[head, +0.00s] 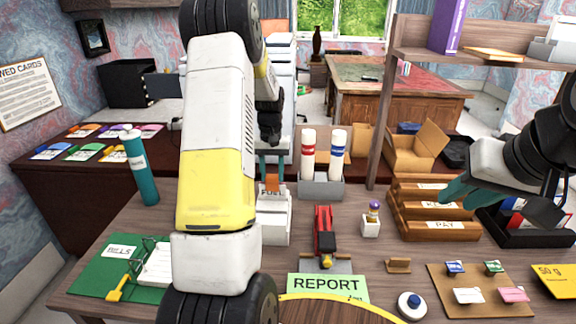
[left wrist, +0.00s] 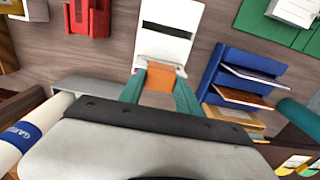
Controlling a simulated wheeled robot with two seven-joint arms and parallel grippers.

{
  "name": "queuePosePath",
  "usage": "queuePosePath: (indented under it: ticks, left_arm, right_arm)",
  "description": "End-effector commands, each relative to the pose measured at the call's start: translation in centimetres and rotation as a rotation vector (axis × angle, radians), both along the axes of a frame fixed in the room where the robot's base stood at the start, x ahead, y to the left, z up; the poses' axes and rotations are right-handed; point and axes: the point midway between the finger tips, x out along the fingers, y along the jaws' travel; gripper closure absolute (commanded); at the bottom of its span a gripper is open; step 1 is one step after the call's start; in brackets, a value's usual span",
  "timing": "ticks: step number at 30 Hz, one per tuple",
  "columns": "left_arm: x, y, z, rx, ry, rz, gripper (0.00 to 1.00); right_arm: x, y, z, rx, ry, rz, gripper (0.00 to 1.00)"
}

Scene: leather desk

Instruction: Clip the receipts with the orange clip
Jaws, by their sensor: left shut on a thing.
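The orange clip (head: 271,183) is between the teal fingertips of my left gripper (head: 271,167). In the left wrist view, the fingers of that gripper (left wrist: 160,85) are shut on the orange clip (left wrist: 160,72), at the near end of a white slotted box. The white box (head: 274,222) stands on the desk below the clip in the head view; it also shows in the left wrist view (left wrist: 168,22). I cannot tell whether the clip touches it. I cannot clearly make out the receipts. My right gripper (head: 500,203) is open and apparently empty, over the wooden trays at right.
Wooden trays (head: 437,230) stand under the right gripper. A grey holder with two white tubes (head: 322,188), a red stapler-like tool (head: 324,230) and a REPORT sheet (head: 328,287) are near the middle. A green pad (head: 95,272) lies front left. A blue rack (left wrist: 232,75) stands beside the left gripper.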

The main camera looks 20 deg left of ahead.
Motion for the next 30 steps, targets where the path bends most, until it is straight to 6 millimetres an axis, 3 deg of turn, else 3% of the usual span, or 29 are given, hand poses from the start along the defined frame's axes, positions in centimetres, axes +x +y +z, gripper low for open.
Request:
queuePosePath:
  ticks: [12, 13, 16, 30]
  left_arm:
    - [0.00, 0.01, -0.34, 0.000, 0.000, 0.000, 0.98]
    - [0.00, 0.01, -0.34, 0.000, 0.000, 0.000, 0.56]
    - [0.00, 0.01, -0.33, 0.000, 0.000, 0.000, 0.37]
    - [0.01, 0.00, -0.32, 0.000, 0.000, 0.000, 0.35]
  right_arm:
    - [0.00, 0.00, 0.00, 0.000, 0.000, 0.000, 0.71]
    - [0.00, 0.00, 0.00, 0.000, 0.000, 0.000, 0.71]
    - [0.00, 0.00, 0.00, 0.000, 0.000, 0.000, 0.71]
    - [0.00, 0.00, 0.00, 0.000, 0.000, 0.000, 0.71]
